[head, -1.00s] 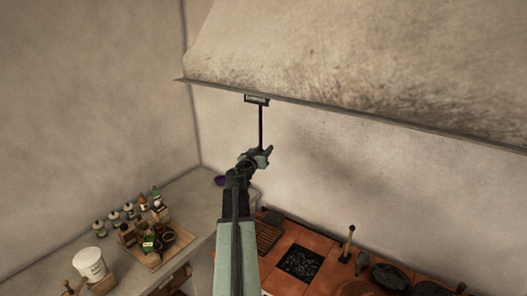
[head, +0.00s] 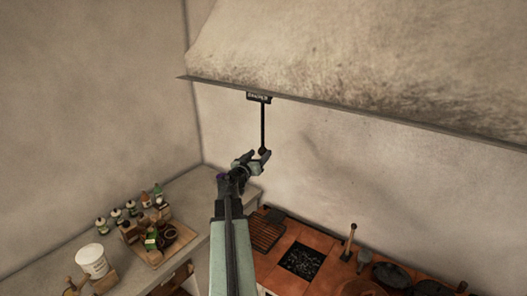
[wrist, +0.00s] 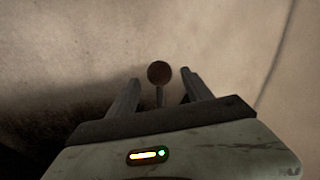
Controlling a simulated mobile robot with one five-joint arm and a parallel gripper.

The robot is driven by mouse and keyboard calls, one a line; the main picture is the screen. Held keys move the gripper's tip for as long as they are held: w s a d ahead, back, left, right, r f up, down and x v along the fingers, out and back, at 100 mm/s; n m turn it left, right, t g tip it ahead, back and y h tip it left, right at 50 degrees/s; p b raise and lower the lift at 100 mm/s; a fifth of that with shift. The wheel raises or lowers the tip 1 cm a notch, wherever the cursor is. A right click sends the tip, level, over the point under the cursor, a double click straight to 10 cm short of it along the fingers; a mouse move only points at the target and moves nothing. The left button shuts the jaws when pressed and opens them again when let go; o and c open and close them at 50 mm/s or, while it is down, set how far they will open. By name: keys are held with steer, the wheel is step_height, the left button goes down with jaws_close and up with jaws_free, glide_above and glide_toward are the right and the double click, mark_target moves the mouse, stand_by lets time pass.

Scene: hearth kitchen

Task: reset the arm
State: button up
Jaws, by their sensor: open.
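My gripper (head: 258,158) is raised in front of the wall, below the edge of the range hood. In the wrist view my gripper (wrist: 160,85) is open, its two fingers apart. A dark rod with a round knob (head: 263,151) at its lower end hangs from a small labelled plate (head: 259,97) on the hood's edge. In the wrist view the knob (wrist: 159,72) shows between the fingertips, with clear space on both sides. I cannot tell how far in front of the fingers it is.
The large hood (head: 370,60) overhangs the upper right. Below is an orange tiled stove (head: 325,262) with a dark grate and pans. At the left, a counter (head: 200,200) holds small bottles, a wooden tray (head: 182,243) of jars and a white bucket (head: 92,260). The left wall is bare.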

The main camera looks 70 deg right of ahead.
steer(key=shift+a, duration=0.6)
